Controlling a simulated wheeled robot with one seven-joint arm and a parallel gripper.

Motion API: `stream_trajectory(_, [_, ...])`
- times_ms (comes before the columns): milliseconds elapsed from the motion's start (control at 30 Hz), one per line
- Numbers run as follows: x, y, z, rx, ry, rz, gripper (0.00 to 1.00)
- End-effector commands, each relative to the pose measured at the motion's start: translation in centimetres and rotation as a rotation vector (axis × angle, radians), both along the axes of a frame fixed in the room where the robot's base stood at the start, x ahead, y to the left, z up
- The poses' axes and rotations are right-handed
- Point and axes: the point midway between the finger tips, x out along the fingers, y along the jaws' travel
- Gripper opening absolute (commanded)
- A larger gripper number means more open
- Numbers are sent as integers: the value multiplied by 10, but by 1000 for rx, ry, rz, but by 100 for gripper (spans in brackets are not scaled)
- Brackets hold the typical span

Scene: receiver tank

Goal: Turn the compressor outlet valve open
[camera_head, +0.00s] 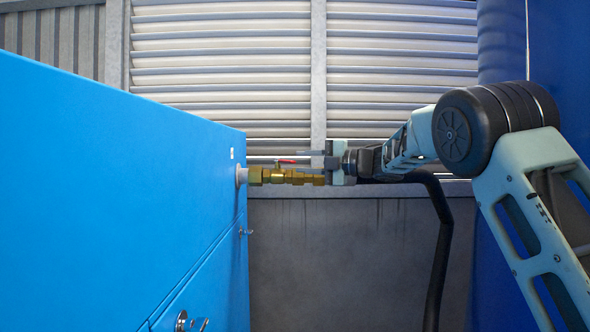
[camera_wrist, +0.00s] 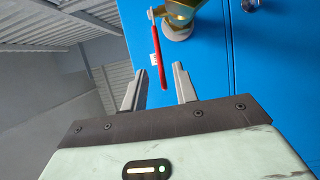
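The compressor outlet valve (camera_head: 275,177) is a brass fitting on the right side of the blue cabinet. Its red lever (camera_head: 286,162) shows as a short piece on top in the head view. In the wrist view the brass body (camera_wrist: 181,14) is at the top, partly cut off, and the long red lever (camera_wrist: 160,62) points down from it. My gripper (camera_head: 307,153) is at the valve's right end in the head view. In the wrist view my gripper (camera_wrist: 161,70) is open, with the lever's free end between its fingers in the picture. I see no clear contact.
The blue cabinet (camera_head: 120,180) fills the left, with a small latch (camera_head: 246,232) and a lower handle (camera_head: 190,322). A black hose (camera_head: 440,250) hangs below my arm. A louvred wall (camera_head: 220,60) stands behind. Open space lies below the valve, in front of the grey panel (camera_head: 340,260).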

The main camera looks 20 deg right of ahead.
Motion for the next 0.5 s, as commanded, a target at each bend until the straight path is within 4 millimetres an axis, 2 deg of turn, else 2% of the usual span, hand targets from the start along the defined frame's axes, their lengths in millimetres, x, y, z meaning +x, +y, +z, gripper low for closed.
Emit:
stream_trajectory(33, [-8,-11,-6,0,-3,-4,29])
stream_trajectory(300, [-50,-60,-5,0,-3,-4,29])
stream_trajectory(500, [-74,-88,-4,1,-1,-2,29])
